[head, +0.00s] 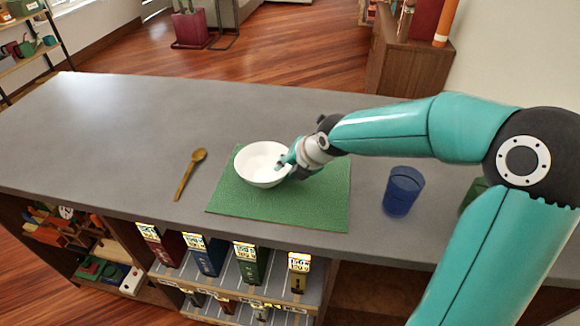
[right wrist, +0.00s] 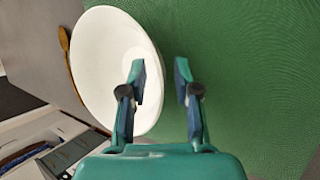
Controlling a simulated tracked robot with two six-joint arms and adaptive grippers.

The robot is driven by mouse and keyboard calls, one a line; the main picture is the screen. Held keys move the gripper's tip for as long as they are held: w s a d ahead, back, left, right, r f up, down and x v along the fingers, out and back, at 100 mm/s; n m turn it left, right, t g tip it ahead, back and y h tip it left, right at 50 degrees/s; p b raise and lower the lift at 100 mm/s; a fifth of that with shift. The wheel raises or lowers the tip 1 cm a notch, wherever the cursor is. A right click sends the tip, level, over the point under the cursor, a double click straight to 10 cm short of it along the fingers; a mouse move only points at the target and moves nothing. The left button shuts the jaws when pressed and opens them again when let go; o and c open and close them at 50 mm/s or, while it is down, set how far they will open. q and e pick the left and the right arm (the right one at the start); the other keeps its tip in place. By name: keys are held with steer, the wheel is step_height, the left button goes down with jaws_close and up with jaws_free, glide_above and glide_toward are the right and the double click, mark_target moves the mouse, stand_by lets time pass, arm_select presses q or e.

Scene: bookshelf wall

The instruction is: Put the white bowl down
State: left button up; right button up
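The white bowl (head: 258,165) sits upright on the left part of the green mat (head: 320,205), and looks to be resting on it. My right gripper (head: 290,168) is at the bowl's right rim. In the right wrist view the fingers (right wrist: 161,72) stand apart, one over the inside of the bowl (right wrist: 105,60) and one outside over the mat (right wrist: 250,80). The rim lies between them with a visible gap. My left gripper is not in view.
A wooden spoon (head: 188,175) lies on the grey counter (head: 130,120) left of the mat. A blue cup (head: 403,192) stands right of the mat. A green object (head: 471,194) is partly hidden behind my right arm. The counter's far left is clear.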

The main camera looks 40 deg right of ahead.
steer(key=shift+s+r, duration=0.1)
steer(key=shift+r, duration=0.1)
steer(key=v, duration=1.1)
steer(key=shift+s+r, duration=0.25)
